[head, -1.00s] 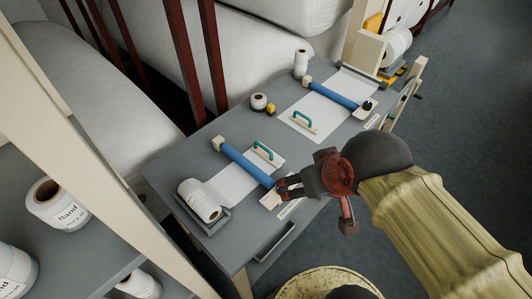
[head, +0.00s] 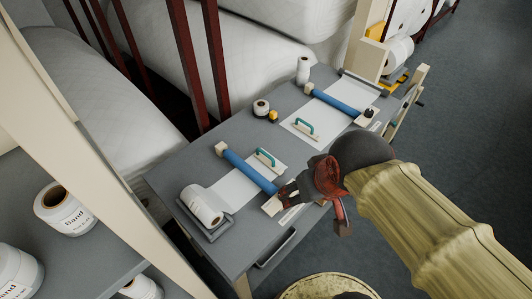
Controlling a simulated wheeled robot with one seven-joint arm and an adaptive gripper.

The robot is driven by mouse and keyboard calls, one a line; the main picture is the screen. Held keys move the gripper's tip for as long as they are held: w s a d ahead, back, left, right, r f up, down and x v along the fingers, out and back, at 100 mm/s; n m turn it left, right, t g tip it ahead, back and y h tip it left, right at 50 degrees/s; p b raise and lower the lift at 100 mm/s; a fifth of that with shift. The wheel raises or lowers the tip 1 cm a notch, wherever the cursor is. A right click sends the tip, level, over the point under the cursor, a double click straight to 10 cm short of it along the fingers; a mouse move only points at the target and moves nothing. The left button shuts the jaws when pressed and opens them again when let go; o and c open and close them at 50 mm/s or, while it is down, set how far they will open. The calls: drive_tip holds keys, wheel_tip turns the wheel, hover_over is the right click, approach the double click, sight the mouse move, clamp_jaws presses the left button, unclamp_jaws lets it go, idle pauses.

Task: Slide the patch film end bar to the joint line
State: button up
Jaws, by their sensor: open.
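On the grey table (head: 226,262) a white film strip (head: 233,188) runs from a white roll (head: 202,204) at the near left. A plate with a teal handle (head: 265,156) sits just past the bar. I cannot tell which part is the end bar, or make out the joint line. My gripper (head: 284,196) is open at the bar's near right end. Whether it touches is unclear.
Farther back lie a second film sheet (head: 318,124), another blue bar (head: 337,101) and teal handle (head: 304,127). A small roll (head: 261,107) and a standing roll (head: 303,70) are behind. A shelf (head: 88,245) with labelled rolls and a cream post (head: 88,135) stand at left.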

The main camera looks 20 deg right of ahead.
drive_tip(key=w+f+g+p, duration=0.1)
drive_tip(key=w+f, duration=0.1)
drive_tip(key=w, duration=0.2)
drive_tip(key=w+a+f+n+g+p, duration=0.1)
drive_tip(key=w+f, duration=0.1)
drive_tip(key=w, duration=0.2)
drive_tip(key=w+f+g+p, duration=0.1)
drive_tip(key=w+f+g, duration=0.1)
drive_tip(key=w, duration=0.2)
drive_tip(key=shift+w+a+n+h+p, duration=0.15)
drive_tip(key=shift+w+n+h+p, duration=0.15)
drive_tip(key=shift+p, duration=0.1)
drive_tip(key=c, duration=0.7)
drive_tip(key=shift+o, duration=0.2)
drive_tip(key=n+h+p, duration=0.1)
drive_tip(key=n+p, duration=0.1)
drive_tip(key=n, duration=0.2)
approach(265, 154)
drive_tip(key=shift+t, duration=0.3)
drive_tip(key=f, duration=0.2)
drive_tip(key=d+f, duration=0.1)
drive_tip(key=f, duration=0.2)
drive_tip(key=f+b, duration=0.1)
drive_tip(key=f, duration=0.1)
drive_tip(key=shift+w+d+f, duration=0.15)
drive_tip(key=shift+w+f, duration=0.05)
drive_tip(key=shift+f, duration=0.2)
clamp_jaws()
